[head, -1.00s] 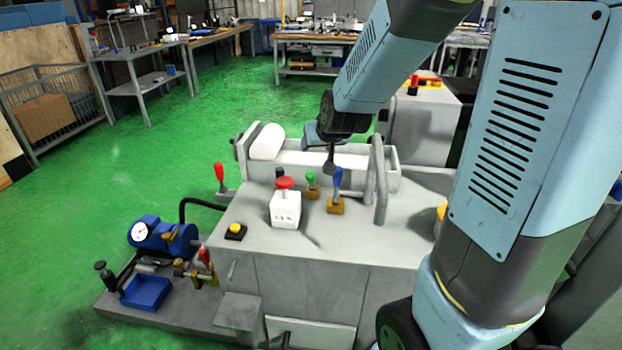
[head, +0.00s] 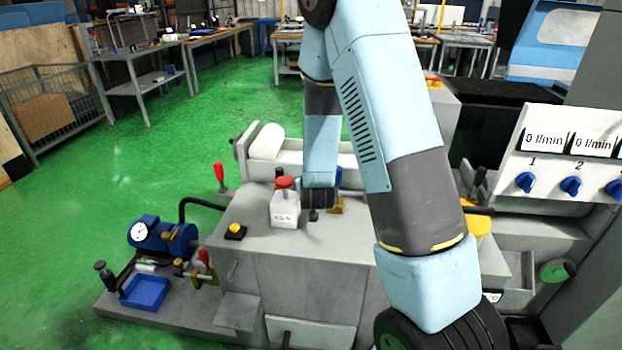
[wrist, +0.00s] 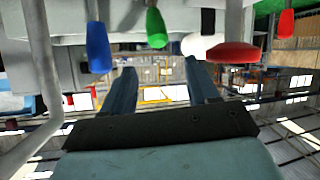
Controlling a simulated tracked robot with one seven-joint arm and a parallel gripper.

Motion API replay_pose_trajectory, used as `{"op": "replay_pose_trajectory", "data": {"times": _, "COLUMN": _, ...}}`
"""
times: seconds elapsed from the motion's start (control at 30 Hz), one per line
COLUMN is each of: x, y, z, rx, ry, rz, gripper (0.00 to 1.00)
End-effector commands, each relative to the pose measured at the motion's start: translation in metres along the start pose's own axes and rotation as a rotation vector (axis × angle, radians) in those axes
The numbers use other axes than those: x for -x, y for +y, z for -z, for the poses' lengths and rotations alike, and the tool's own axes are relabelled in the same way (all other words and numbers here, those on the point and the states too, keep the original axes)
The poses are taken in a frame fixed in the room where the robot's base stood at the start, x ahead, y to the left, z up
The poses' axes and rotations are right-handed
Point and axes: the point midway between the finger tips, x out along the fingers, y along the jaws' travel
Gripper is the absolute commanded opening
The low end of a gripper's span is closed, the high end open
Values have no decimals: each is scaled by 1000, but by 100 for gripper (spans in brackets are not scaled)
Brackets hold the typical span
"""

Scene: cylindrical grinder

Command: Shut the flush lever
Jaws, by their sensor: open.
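Several coloured levers stand on the grey machine top; which is the flush lever I cannot tell. The blue-handled lever (head: 339,176) shows just right of my forearm, partly hidden, on a brass base (head: 337,206). In the wrist view the blue handle (wrist: 98,46) and green handle (wrist: 156,28) hang from the top of the picture; the green one is hidden in the head view. A red-handled lever (head: 219,176) stands at the left. My gripper (head: 314,214) is low over the machine top, beside the white box. In the wrist view my gripper (wrist: 161,75) is open and empty.
A white box with a red button (head: 284,183) stands close left of my gripper. A yellow button (head: 235,230) sits further left. A bent grey pipe (wrist: 45,70) runs at the wrist view's left. A panel (head: 570,150) with flow displays and blue knobs stands right.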

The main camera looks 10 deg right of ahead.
Motion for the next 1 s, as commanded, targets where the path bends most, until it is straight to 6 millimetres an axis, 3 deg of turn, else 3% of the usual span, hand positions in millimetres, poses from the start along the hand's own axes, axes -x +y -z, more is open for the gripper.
{"op": "replay_pose_trajectory", "data": {"times": 0.2, "x": -10, "y": -1, "z": -20, "rx": 31, "ry": 38, "rz": -28, "gripper": 59}}
{"op": "replay_pose_trajectory", "data": {"times": 0.47, "x": -22, "y": -1, "z": -23, "rx": 38, "ry": 50, "rz": -36, "gripper": 59}}
{"op": "replay_pose_trajectory", "data": {"times": 1.0, "x": -112, "y": 2, "z": -19, "rx": 38, "ry": 49, "rz": -35, "gripper": 59}}
